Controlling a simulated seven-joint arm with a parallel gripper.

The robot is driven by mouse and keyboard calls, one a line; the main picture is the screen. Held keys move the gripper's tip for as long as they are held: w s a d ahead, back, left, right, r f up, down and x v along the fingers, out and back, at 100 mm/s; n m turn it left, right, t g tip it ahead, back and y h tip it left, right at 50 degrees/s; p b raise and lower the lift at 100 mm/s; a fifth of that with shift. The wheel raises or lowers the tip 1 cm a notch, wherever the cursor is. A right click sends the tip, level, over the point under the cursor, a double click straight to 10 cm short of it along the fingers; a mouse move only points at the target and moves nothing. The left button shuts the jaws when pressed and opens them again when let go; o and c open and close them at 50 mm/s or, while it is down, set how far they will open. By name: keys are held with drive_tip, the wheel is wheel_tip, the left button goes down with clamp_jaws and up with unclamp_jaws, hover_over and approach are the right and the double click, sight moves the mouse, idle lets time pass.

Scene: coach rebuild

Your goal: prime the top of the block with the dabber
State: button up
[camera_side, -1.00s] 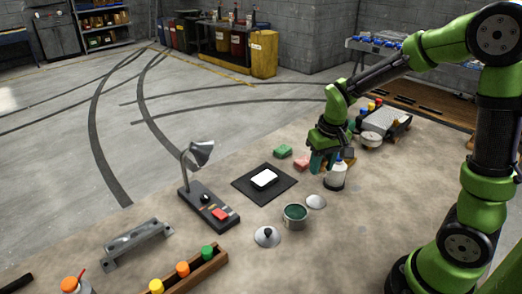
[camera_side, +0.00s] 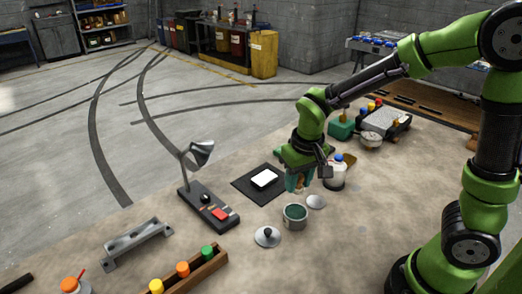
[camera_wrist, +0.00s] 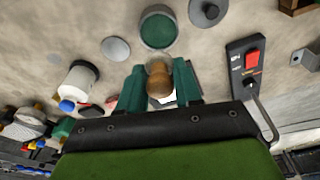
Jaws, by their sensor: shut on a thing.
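My gripper (camera_side: 298,186) is shut on the dabber, whose brown wooden knob (camera_wrist: 158,80) shows between the teal fingers in the wrist view. The dabber's lower end is hidden. The white block (camera_side: 264,178) lies on a black mat (camera_side: 247,188); my gripper is above the table just to its right in the side view. In the wrist view the block is mostly hidden behind the dabber and fingers. An open tin of dark green liquid (camera_side: 295,212) stands nearer the side camera than my gripper; it also shows in the wrist view (camera_wrist: 158,28).
A lamp (camera_side: 201,153) on a dark switch base with a red button stands left of the mat. A white bottle with a blue cap (camera_side: 336,175) is close right of my gripper.

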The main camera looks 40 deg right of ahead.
sight(295, 211)
drive_tip(key=shift+s+a+m, duration=0.1)
drive_tip(key=shift+a+m, duration=0.05)
drive_tip(key=shift+m, duration=0.35)
drive_tip(key=shift+f, duration=3)
drive_tip(key=shift+f, duration=0.6)
drive_tip(key=shift+r, duration=3.6)
